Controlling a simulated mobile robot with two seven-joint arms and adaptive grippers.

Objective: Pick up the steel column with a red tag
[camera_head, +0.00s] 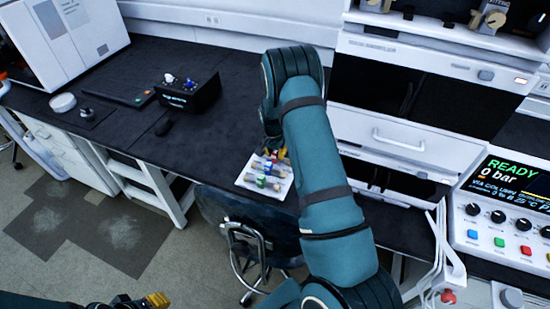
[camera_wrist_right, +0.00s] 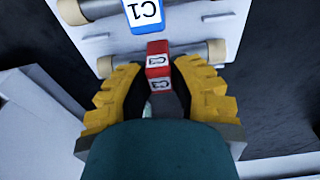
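The column with a red tag (camera_wrist_right: 158,58) lies across the near part of a white tray (camera_wrist_right: 95,46) in the right wrist view. Its pale ends stick out on both sides. My right gripper (camera_wrist_right: 158,78) is open, with its yellow fingers on either side of the red tag and a small gap visible. Whether they touch the column cannot be told. In the head view my right arm partly hides the white tray (camera_head: 248,187). My left gripper (camera_head: 140,302) shows only partly at the bottom edge.
The tray stands near the front edge of a dark bench (camera_head: 215,135). A black box with knobs (camera_head: 188,91) is further left. A white instrument with a drawer (camera_head: 385,138) and a READY display panel (camera_head: 505,180) stand right. A stool (camera_head: 250,255) is below.

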